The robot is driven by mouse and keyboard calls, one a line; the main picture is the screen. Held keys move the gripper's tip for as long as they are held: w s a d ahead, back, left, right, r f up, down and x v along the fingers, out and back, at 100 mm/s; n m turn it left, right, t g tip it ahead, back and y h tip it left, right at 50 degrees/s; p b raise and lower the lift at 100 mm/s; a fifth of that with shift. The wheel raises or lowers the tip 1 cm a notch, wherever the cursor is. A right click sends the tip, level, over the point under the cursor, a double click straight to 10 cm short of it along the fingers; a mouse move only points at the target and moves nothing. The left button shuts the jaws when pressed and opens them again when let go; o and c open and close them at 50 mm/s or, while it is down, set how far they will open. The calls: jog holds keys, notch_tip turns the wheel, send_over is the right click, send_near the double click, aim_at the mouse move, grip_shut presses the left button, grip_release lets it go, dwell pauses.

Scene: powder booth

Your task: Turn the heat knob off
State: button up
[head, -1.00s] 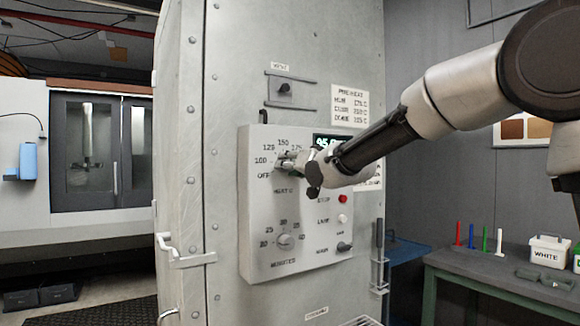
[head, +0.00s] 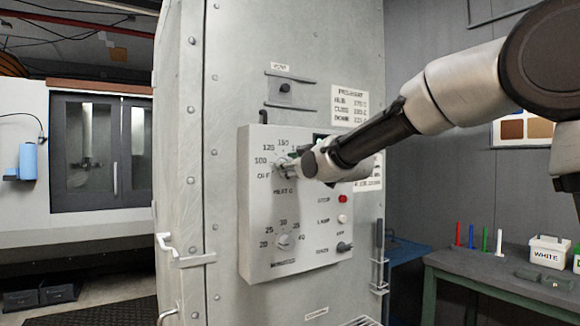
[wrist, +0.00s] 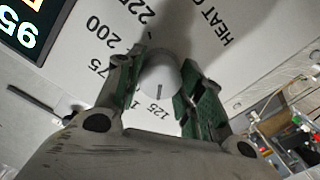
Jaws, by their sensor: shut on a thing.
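The heat knob (wrist: 160,76) is a pale round knob with a dark pointer line. In the wrist view it sits between the green pads of my gripper (wrist: 158,88), which is shut on it. Its pointer line faces roughly toward the 125 mark, between 125 and 150; the exact setting is hard to read. In the head view my gripper (head: 286,166) is at the heat dial on the grey control panel (head: 262,215), and the fingers mostly hide the knob. The OFF mark is at the lower left of this dial.
Below are the minutes knob (head: 284,241), a red stop button (head: 342,199), a lamp button (head: 342,218) and a dark main switch (head: 344,246). A digital display (wrist: 30,28) is beside the dial. A bench (head: 480,268) with coloured sticks stands at right.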

jog(key=shift+n+t+h, duration=0.3)
jog(key=shift+n, duration=7.8)
jog(key=o, duration=1)
jog(key=v, duration=1.2)
jog(key=shift+f, duration=0.1)
